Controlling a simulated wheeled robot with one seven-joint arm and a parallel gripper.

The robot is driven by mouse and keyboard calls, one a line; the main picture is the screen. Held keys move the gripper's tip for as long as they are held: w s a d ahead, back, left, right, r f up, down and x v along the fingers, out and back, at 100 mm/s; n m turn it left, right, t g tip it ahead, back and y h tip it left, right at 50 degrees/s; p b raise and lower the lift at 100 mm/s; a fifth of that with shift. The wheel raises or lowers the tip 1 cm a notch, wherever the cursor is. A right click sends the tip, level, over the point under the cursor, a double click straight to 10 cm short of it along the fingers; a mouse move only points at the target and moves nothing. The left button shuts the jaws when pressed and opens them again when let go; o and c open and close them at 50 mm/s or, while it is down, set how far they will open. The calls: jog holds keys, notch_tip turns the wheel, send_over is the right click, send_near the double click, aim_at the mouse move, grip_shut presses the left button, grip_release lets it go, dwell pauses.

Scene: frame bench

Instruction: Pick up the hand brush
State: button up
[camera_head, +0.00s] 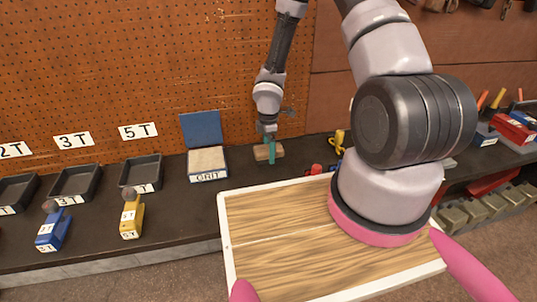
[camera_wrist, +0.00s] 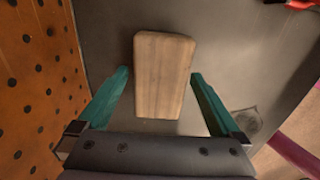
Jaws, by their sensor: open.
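A wooden block (camera_head: 262,153), which looks like the hand brush seen from its back, lies on the dark bench by the pegboard. Any bristles are hidden. In the wrist view the wooden piece (camera_wrist: 163,73) lies between my two teal fingers and reaches beyond their tips, with a gap on each side. My gripper (camera_head: 270,150) points down at it and is open, holding nothing. I cannot tell the exact height of the fingertips against the block.
A grit box (camera_head: 207,177) with its blue lid up stands left of the block. Black trays (camera_head: 74,182) and a blue and a yellow tool (camera_head: 131,217) lie further left. Small red (camera_head: 316,170) and yellow items lie to the right. The pegboard (camera_head: 150,70) rises close behind.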

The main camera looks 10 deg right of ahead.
jog(key=shift+f, duration=0.15)
jog(key=c, duration=1.4)
notch_tip(320, 180, up, 10)
jog(key=shift+c, duration=0.2)
